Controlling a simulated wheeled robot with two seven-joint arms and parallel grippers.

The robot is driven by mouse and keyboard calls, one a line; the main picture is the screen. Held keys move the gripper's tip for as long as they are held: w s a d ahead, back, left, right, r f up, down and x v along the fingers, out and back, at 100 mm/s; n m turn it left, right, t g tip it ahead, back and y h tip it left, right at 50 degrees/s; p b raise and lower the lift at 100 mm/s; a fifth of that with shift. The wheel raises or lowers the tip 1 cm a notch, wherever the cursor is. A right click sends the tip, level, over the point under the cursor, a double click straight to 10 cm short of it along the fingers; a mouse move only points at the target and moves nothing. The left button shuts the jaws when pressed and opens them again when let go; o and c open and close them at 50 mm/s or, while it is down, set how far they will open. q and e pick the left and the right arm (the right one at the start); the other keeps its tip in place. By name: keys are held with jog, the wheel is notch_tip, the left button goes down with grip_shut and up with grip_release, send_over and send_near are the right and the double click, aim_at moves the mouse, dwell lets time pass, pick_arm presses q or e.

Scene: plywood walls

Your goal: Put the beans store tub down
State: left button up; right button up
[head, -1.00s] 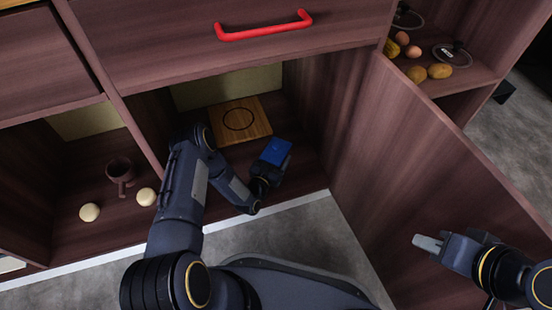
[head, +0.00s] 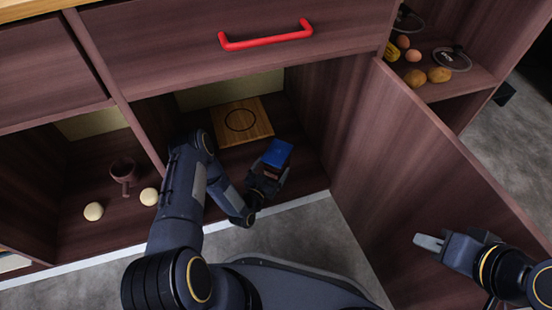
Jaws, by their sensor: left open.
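The beans store tub (head: 277,153), with a blue lid and a dark red side, stands in the open lower cupboard, right of and in front of a wooden board with a dark ring (head: 243,122). My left gripper (head: 269,178) is open at the tub's near side, its fingers spread low around or beside it. Whether they touch it I cannot tell. My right gripper (head: 428,242) is away to the right, outside the cupboard in front of the open door. Its finger gap does not show clearly.
The open cupboard door (head: 440,170) bounds the right side. A drawer with a red handle (head: 266,35) lies above. Potatoes (head: 438,75), eggs and lids fill a right shelf.

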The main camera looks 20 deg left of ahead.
pick_arm(q)
jog(key=shift+s+a, duration=0.15)
jog(key=shift+s, duration=0.55)
jog(key=shift+s+a, duration=0.1)
jog(key=shift+s, duration=0.55)
